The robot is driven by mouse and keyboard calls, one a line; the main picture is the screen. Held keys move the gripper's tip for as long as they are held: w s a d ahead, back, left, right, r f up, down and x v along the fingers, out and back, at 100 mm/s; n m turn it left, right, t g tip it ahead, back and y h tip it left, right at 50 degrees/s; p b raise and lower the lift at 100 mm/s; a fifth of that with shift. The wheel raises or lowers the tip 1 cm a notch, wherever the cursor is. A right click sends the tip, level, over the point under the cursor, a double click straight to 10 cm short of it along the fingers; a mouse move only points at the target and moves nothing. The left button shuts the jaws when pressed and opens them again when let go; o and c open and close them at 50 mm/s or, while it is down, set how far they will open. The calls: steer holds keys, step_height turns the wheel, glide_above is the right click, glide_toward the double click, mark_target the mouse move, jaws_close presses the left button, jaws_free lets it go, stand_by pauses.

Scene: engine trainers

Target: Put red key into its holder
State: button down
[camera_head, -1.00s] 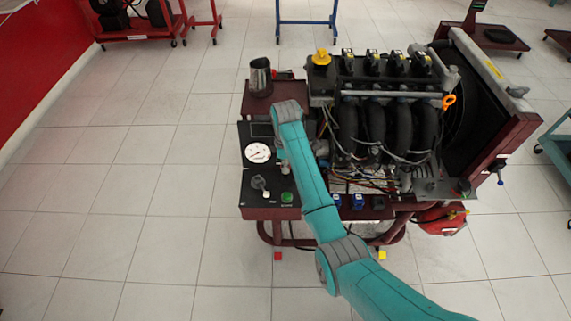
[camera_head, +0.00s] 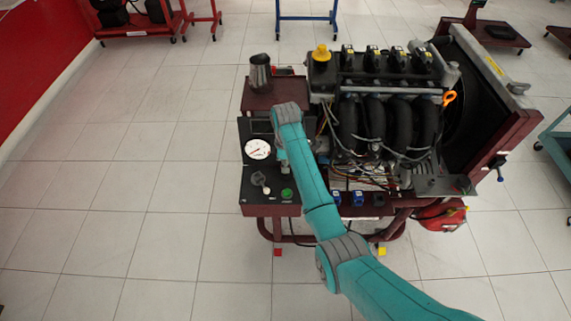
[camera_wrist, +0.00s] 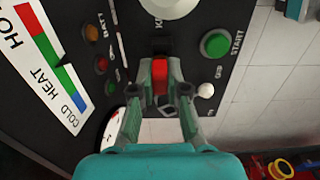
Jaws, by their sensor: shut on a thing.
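My gripper (camera_wrist: 160,92) is over the black control panel (camera_wrist: 85,140) in the wrist view. Its two fingers are shut on the red key (camera_wrist: 160,80), whose red body shows between the fingertips. A small dark piece (camera_wrist: 160,46) lies just beyond the key; I cannot tell whether it is the holder or part of the key, nor whether the key touches the panel. In the head view my arm covers the key and most of the gripper over the engine trainer's panel (camera_head: 228,195).
Around the gripper are a green START button (camera_wrist: 215,43), a white knob (camera_wrist: 205,90), a round pale part (camera_wrist: 175,8) and the coloured heat scale (camera_wrist: 55,70). A gauge (camera_head: 258,149), a metal jug (camera_head: 260,74) and the engine (camera_head: 385,110) stand near my arm. Floor to the left is clear.

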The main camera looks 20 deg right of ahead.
steer(key=shift+f, duration=0.7)
stand_by(0.3)
steer(key=c, duration=0.8)
jaws_free()
steer(key=shift+o, duration=0.2)
steer(key=shift+r, duration=0.2)
steer(key=shift+r, duration=1.35)
steer(key=shift+r, duration=2.5)
